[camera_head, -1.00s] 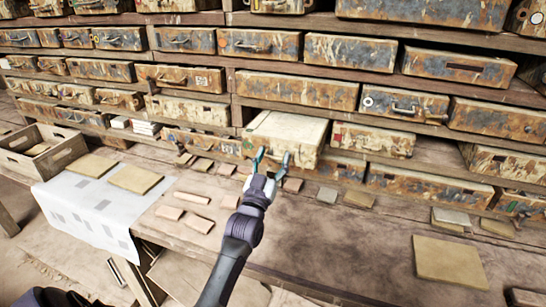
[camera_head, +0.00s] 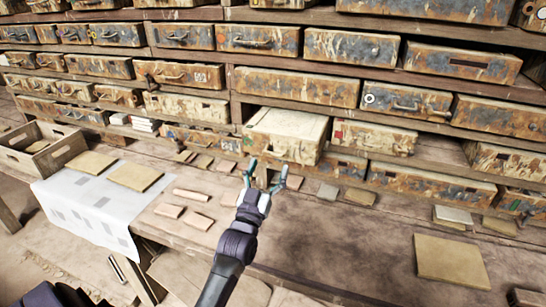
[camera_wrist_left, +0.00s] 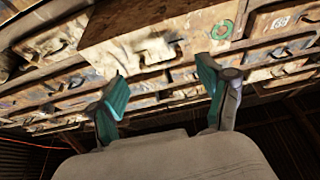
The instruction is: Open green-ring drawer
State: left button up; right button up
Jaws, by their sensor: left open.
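A green ring (camera_wrist_left: 222,29) shows on a worn drawer front near the top of the left wrist view, right of a brown panel. In the head view I cannot pick out this ring with certainty. A cream drawer (camera_head: 287,130) stands pulled out of the lower shelf. My left gripper (camera_head: 266,174) is open and empty in front of and below this drawer, over the bench. In the left wrist view its two teal fingers (camera_wrist_left: 160,88) are spread wide, with nothing between them and drawer fronts beyond.
Rows of rusty, paint-worn drawers (camera_head: 295,88) fill the shelves. The bench (camera_head: 330,235) holds small tiles (camera_head: 192,195), a large tile (camera_head: 450,260) and a white sheet (camera_head: 75,208). A wooden crate (camera_head: 62,154) stands at the left. Bare bench lies right of my gripper.

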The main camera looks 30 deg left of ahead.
pick_arm(q)
jog(key=v, duration=0.7)
dwell(0.3)
